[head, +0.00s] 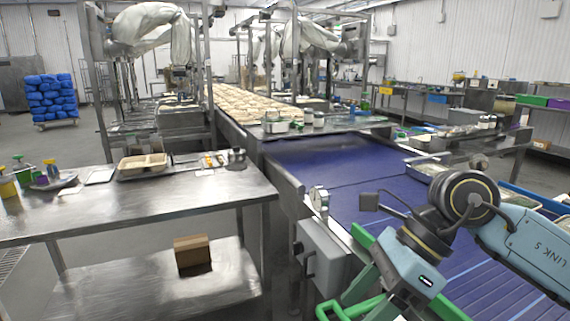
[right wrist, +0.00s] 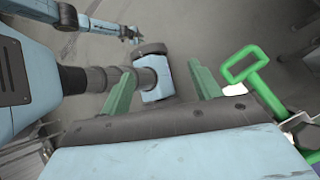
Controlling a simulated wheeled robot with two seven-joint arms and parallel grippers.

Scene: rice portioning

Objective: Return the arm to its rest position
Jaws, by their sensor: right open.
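My right arm comes in from the right in the head view, over the near edge of the blue conveyor (head: 335,165). My right gripper (head: 346,264) has green fingers spread apart. In the right wrist view the same gripper (right wrist: 161,72) is open, with nothing held between its fingers. A green loop handle (right wrist: 245,65) is beside the right finger in that view; its green tubing also shows at the bottom of the head view (head: 350,311). My left arm is not in the head view. An arm at the upper left of the right wrist view ends too small to read its fingers.
A steel table (head: 140,205) stands at left with a beige divided tray (head: 143,162) and small items. A brown box (head: 192,251) is on its lower shelf. A grey control box (head: 322,256) is beside the conveyor, close to the gripper. Open floor shows in the wrist view.

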